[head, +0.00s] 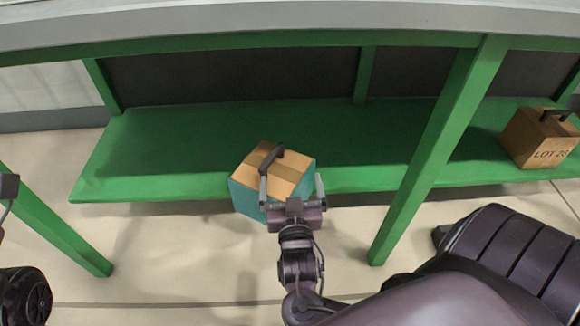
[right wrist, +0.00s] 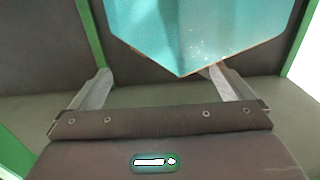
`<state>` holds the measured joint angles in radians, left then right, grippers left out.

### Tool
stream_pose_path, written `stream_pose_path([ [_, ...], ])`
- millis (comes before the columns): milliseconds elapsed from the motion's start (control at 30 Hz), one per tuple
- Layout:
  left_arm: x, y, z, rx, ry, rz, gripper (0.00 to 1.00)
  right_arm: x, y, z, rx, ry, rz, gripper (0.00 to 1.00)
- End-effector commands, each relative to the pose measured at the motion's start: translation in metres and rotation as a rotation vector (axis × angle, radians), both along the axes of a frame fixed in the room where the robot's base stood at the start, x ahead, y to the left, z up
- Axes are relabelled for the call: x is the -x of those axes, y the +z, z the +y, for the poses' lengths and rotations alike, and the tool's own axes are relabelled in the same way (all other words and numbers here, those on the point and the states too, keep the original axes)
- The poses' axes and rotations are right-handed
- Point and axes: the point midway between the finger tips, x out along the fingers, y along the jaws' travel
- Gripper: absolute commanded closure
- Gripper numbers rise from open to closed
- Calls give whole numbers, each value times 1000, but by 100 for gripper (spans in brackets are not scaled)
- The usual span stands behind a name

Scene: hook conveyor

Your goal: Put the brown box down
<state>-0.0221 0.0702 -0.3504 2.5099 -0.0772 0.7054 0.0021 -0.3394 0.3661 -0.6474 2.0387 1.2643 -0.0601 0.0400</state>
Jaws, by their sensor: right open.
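A box with a brown top and teal sides (head: 250,200) is at the front edge of the green shelf (head: 160,150) in the head view. A dark handle stands on its top. I cannot tell whether it rests on the shelf. My right gripper (head: 291,184) is open in front of the box, its fingers spread. In the right wrist view the teal underside corner of the box (right wrist: 195,40) shows beyond and between the fingers, with no visible grip. A plain brown box marked LOT 26 (head: 538,140) sits on the shelf at the far right. My left gripper is not clearly visible.
A slanting green post (head: 440,150) stands between the two boxes, and another green leg (head: 50,230) is at the left. A grey beam (head: 290,22) runs across above. The shelf left of the teal-sided box is clear.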

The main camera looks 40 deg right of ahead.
Motion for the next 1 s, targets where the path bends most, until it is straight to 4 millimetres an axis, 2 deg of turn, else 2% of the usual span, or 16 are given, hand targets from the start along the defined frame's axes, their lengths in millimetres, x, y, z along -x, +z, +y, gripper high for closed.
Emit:
stream_pose_path([
  [333, -1, -1, 1, 0, 0, 7, 64, 5, 2, 3, -1, -1, -6, 0],
  [1000, -1, -1, 1, 0, 1, 7, 64, 5, 1, 3, 0, -1, -4, 88],
])
